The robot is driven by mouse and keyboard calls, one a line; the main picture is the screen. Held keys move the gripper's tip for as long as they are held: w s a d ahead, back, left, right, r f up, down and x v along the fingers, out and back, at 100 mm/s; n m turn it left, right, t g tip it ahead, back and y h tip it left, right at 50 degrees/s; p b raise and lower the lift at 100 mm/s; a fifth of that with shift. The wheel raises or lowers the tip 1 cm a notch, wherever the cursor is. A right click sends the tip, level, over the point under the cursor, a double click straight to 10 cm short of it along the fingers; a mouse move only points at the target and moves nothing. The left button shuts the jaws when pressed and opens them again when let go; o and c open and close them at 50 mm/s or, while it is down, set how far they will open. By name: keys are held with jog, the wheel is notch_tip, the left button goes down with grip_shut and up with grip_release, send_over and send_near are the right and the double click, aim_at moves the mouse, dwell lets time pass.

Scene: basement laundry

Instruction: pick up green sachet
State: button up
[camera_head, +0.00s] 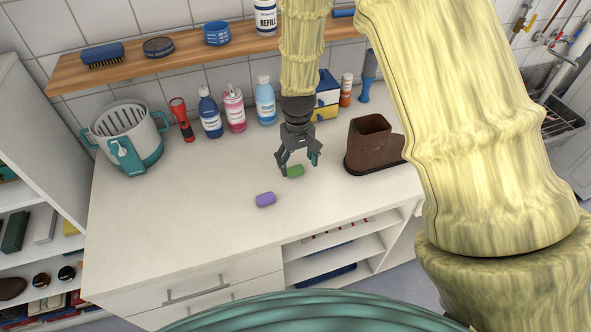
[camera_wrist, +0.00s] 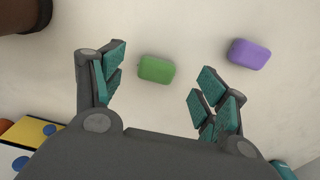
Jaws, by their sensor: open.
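The green sachet (camera_head: 295,171) lies on the white countertop, a small rounded green block. In the wrist view the green sachet (camera_wrist: 156,69) lies just beyond the fingertips, between the lines of the two fingers and nearer the left one. My gripper (camera_head: 298,165) is open above the counter over the green sachet, with its fingers pointing down. In the wrist view the gripper (camera_wrist: 157,80) has its teal-padded fingers spread wide with nothing between them. I cannot tell the exact height of the fingertips above the counter.
A purple sachet (camera_head: 265,199) lies close by on the counter, toward the front left. A brown boot (camera_head: 368,147) stands to the right. Several bottles (camera_head: 236,108) and a yellow-and-blue box (camera_head: 327,97) line the back under a wooden shelf (camera_head: 180,61). The front left counter is clear.

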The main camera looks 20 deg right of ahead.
aim_at(297, 172)
jog(key=shift+w+f+p, duration=0.1)
jog(key=shift+f+p, duration=1)
jog(key=shift+f, duration=1.15)
jog(key=c, duration=0.9)
